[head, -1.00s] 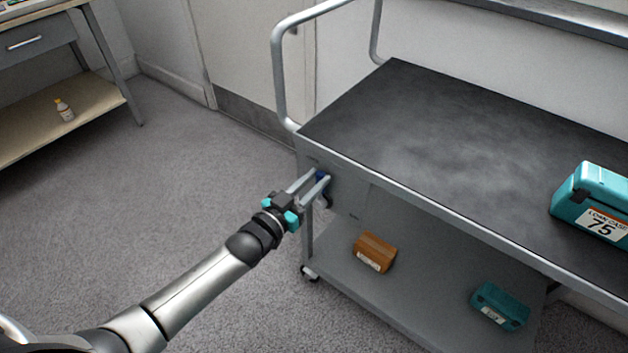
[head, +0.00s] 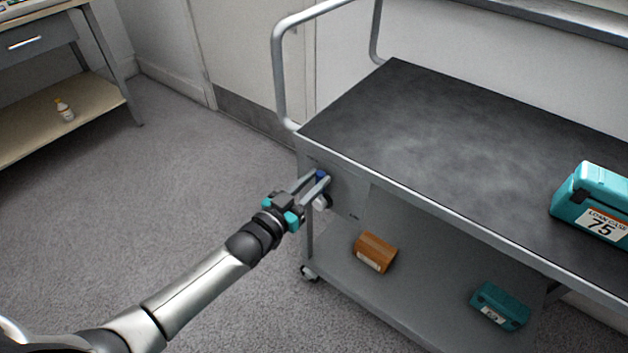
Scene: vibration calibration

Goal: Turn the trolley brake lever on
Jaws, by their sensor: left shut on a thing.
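The trolley (head: 440,135) has a dark top and a grey panel at its left end. The brake lever's blue part (head: 321,174) shows at that panel, between my fingertips. A pale grey piece (head: 321,202) shows just below the fingers; I cannot tell whether it belongs to the lever. My left gripper (head: 319,179) is shut on the lever, and its fingers hide much of it. My right gripper is not in view.
A teal case (head: 580,192) marked 75 stands on the trolley top. A brown box (head: 375,251) and a smaller teal case (head: 500,306) sit on the lower shelf. A bench (head: 60,110) with a small bottle (head: 64,109) stands at the far left. The floor between is clear.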

